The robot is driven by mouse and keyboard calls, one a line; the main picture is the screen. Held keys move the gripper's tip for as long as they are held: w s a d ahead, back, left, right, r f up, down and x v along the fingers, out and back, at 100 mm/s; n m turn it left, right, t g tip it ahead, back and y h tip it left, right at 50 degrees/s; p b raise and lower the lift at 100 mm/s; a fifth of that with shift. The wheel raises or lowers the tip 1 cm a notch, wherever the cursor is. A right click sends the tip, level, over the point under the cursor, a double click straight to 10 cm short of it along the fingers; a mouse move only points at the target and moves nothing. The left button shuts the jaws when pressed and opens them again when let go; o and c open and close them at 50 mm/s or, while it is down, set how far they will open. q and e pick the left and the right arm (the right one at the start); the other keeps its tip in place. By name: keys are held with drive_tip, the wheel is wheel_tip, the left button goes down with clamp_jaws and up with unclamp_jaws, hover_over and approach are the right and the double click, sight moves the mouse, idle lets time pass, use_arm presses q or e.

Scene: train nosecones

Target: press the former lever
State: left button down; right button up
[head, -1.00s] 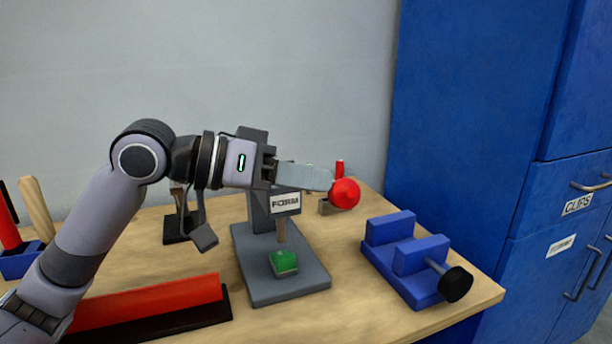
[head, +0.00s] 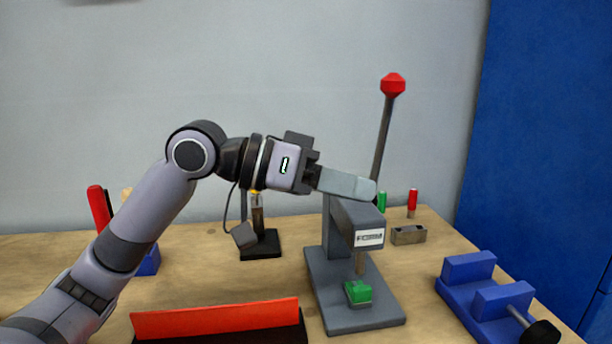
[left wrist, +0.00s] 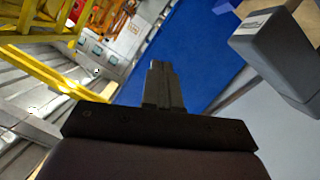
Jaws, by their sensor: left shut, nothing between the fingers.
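The former (head: 345,240) is a grey press with a "FORM" label, standing on the bench in the head view. Its lever (head: 382,135) points up, tilted slightly right, with a red knob (head: 393,84) on top. A green block (head: 358,292) sits on its base under the ram. My left gripper (head: 372,190) is shut and empty, just above and beside the press head, below the red knob. I cannot tell whether it touches the press. The left wrist view shows the closed fingers (left wrist: 162,88) and the grey press head (left wrist: 275,55) at upper right. My right gripper is not in view.
A blue vise (head: 485,295) stands at right on the wooden bench (head: 200,275). A red bar (head: 215,318) lies in front. A small black stand (head: 260,245) is behind my arm. A grey holder (head: 408,235) is at the back. A blue cabinet (head: 545,130) stands at right.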

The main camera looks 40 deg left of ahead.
use_arm(q)
drive_tip(key=shift+b+v, duration=0.65)
drive_tip(key=shift+v, duration=2)
drive_tip(key=shift+w, duration=0.1)
